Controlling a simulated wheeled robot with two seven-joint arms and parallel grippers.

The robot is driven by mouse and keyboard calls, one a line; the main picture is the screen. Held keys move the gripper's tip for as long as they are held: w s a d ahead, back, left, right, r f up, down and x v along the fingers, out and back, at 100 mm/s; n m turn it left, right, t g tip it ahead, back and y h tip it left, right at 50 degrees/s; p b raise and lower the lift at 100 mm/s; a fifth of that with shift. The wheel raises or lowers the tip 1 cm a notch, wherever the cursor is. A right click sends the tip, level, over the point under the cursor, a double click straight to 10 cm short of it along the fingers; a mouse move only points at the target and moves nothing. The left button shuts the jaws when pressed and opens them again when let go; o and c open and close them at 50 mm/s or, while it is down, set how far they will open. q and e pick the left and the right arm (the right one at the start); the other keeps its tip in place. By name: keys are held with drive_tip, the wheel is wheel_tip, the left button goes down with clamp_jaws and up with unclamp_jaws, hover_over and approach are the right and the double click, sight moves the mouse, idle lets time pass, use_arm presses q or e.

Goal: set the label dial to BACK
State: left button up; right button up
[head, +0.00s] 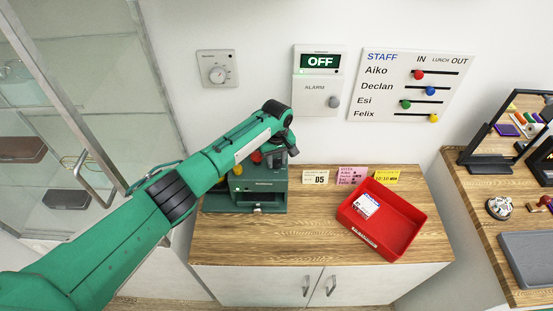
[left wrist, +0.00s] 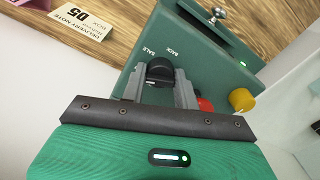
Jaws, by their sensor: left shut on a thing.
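The green label machine (head: 247,199) stands at the left of the wooden counter; it also fills the upper middle of the left wrist view (left wrist: 205,50). Its black label dial (left wrist: 160,70) has the words SALE and BACK printed beside it. My left gripper (left wrist: 160,82) is shut on the dial, one grey finger on each side. I cannot tell which word the dial points to. In the head view my left gripper (head: 284,150) is at the machine's top right and hides the dial. A red button (left wrist: 205,104) and a yellow knob (left wrist: 242,100) are beside it. My right gripper is not in view.
Note cards (head: 315,177) stand at the counter's back. The wall has a thermostat (head: 217,69), an alarm panel reading OFF (head: 320,97) and a staff board (head: 380,90).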

sight(276, 160)
use_arm(q)
drive_tip(key=m, duration=1)
drive_tip(key=shift+r+m, duration=0.1)
drive_tip(key=shift+m, duration=0.3)
drive_tip(key=m, duration=0.5)
drive_tip(key=shift+w, duration=0.1)
drive_tip(key=m, duration=0.5)
drive_tip(key=shift+b, duration=0.35)
drive_tip(key=shift+r+m, duration=0.1)
drive_tip(key=shift+m, duration=0.3)
drive_tip(key=o, duration=1)
drive_tip(key=shift+c, duration=0.2)
wheel_tip(276, 160, up, 14)
drive_tip(key=b, duration=0.4)
drive_tip(key=shift+f, duration=0.25)
